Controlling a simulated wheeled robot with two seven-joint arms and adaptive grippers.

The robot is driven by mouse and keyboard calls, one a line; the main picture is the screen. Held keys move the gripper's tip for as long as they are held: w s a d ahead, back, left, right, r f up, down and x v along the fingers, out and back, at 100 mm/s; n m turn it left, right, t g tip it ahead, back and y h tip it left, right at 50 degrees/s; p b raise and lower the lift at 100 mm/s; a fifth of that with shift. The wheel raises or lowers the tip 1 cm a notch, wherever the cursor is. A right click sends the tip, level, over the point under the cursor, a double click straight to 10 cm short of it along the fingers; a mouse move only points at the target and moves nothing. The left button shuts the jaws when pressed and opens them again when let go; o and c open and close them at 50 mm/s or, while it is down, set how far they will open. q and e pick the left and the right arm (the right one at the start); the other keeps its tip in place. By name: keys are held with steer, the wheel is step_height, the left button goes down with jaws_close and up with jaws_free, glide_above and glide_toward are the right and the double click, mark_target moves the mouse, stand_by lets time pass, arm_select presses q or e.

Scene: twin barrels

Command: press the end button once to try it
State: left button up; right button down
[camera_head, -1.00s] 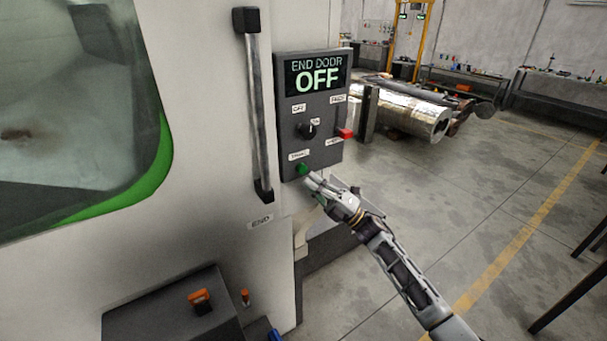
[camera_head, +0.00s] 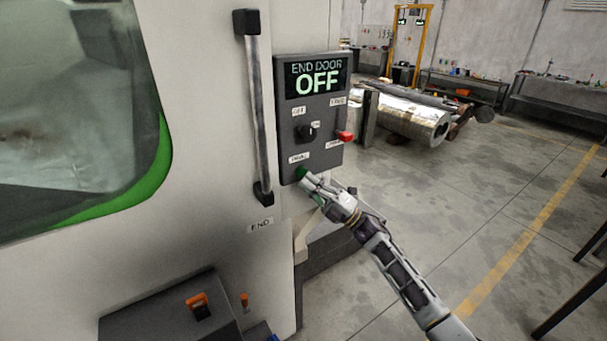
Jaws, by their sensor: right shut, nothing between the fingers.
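The end door panel (camera_head: 322,118) is a dark box on the pale machine front, and its display (camera_head: 317,82) reads "END DOOR OFF". The green button (camera_head: 301,171) is at the panel's lower left, under a small label, and is partly hidden by my right gripper. My right gripper (camera_head: 306,180) is shut and empty, with its tips at the green button. They look to be touching it, but I cannot tell whether it is pressed in. A black knob (camera_head: 306,132) and a red switch (camera_head: 345,136) are higher on the panel. My left gripper is not in view.
A vertical door handle (camera_head: 256,110) stands just left of the panel, with an "END" label (camera_head: 261,226) below it. A dark box with an orange switch (camera_head: 198,306) juts out at lower left. Open floor lies to the right, with metal cylinders (camera_head: 405,118) behind.

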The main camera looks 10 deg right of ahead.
steer(key=shift+w+a+b, duration=0.2)
steer(key=shift+w+b, duration=0.25)
steer(key=shift+w, duration=0.05)
steer(key=shift+w+a+b, duration=0.2)
steer(key=shift+w+b, duration=0.2)
steer(key=shift+w, duration=0.05)
stand_by(2.4)
steer(key=shift+s+d, duration=0.1)
steer(key=shift+s, duration=0.1)
steer(key=shift+s+d+p, duration=0.25)
steer(key=shift+s+p, duration=0.1)
steer(key=shift+s, duration=0.4)
stand_by(0.5)
steer(key=shift+s+d+p, duration=0.2)
steer(key=shift+s+d, duration=0.1)
steer(key=shift+s, duration=0.5)
steer(key=shift+s+d+p, duration=0.25)
steer(key=shift+s+d, duration=0.05)
steer(key=shift+s, duration=0.45)
steer(key=shift+s+d+p, duration=0.2)
steer(key=shift+s+d, duration=0.1)
steer(key=shift+s, duration=0.5)
